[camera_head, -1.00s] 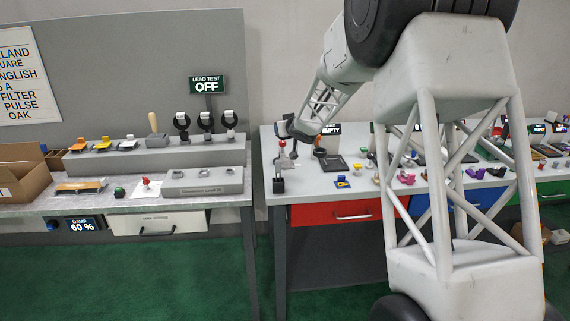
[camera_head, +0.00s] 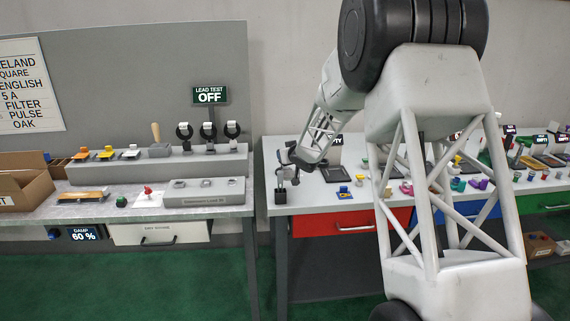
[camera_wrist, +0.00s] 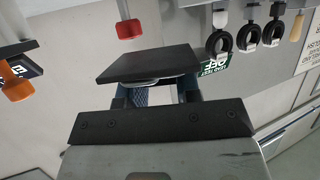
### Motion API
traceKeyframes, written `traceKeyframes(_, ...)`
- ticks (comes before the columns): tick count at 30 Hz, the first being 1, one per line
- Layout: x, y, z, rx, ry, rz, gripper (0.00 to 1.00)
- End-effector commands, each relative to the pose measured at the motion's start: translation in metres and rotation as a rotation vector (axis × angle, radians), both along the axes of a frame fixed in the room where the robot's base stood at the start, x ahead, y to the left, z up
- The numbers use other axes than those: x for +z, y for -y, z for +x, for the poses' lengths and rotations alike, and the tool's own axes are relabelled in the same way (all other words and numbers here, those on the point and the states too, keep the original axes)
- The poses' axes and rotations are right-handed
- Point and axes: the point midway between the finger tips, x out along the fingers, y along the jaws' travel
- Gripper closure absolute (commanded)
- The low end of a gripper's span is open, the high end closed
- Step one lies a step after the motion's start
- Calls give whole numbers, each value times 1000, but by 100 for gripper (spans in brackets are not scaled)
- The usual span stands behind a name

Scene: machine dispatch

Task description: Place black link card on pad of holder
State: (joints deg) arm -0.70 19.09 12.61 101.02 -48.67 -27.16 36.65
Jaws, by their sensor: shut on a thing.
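My gripper (camera_wrist: 155,95) is shut on a flat black card (camera_wrist: 148,64), which lies across the fingertips in the wrist view. In the head view my gripper (camera_head: 286,166) is small, near the left end of the right table, and the card cannot be made out there. A long grey block (camera_head: 204,199) with several small raised seats stands on the left table. Behind it, three black rings with white tops (camera_head: 208,132) stand on a grey ledge; they also appear inverted in the wrist view (camera_wrist: 247,38). I cannot tell for sure which fixture is the holder.
A small black block (camera_head: 280,196) stands at the right table's front left edge. A gap separates the tables. A red-knobbed piece (camera_head: 148,191), a cardboard box (camera_head: 22,188) and the OFF sign (camera_head: 210,95) are at the left table. An inverted red piece (camera_wrist: 130,29) shows in the wrist view.

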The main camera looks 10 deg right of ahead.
Motion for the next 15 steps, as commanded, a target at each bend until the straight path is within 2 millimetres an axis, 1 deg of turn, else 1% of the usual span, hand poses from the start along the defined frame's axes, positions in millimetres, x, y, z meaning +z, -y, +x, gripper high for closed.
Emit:
traceKeyframes(9, -30, 0, 0, 0, -2, 0, 91)
traceKeyframes(12, -35, 0, 0, 0, -1, 0, 91)
traceKeyframes(15, -37, 0, 0, 0, 0, 0, 91)
